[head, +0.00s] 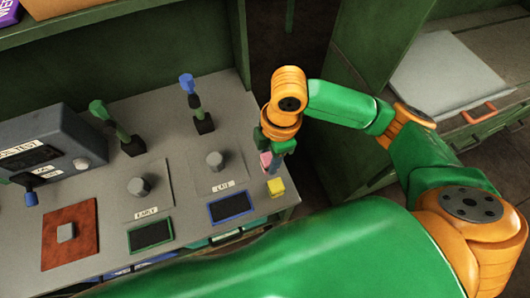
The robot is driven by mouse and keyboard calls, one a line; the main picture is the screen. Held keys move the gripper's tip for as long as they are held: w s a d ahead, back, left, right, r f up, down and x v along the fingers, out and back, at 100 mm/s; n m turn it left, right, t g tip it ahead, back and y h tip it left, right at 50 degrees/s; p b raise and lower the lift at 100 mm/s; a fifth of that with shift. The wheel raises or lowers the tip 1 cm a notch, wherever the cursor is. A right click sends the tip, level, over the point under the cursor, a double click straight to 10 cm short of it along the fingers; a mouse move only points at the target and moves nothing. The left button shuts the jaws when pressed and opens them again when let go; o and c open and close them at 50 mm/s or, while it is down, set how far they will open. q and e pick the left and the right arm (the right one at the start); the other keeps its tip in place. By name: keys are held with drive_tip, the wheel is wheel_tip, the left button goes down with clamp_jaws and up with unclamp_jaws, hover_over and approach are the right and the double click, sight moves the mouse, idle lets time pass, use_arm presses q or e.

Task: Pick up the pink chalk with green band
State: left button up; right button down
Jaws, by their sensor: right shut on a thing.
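My right gripper (273,152) reaches in from the right and points down over the right end of the grey table. It is shut on a small pink piece (266,159), which I take to be the pink chalk. The fingers hide much of it, and I cannot make out a green band apart from the green gripper parts. A yellow block (276,187) is just below the gripper at the table's right edge. I cannot tell whether the pink piece touches the table. My left gripper is not in view.
The grey table (185,165) bears two knobs on panels labelled EARLY (139,186) and LATE (214,160). Levers with a green top (98,109) and a blue top (187,83) stand behind. A grey test box (45,145) is at left, behind a red-brown plate (70,250).

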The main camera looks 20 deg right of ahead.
drive_tip(key=s+r+p, duration=0.5)
drive_tip(key=s+p, duration=0.3)
drive_tip(key=s, duration=0.2)
drive_tip(key=shift+a, duration=0.2)
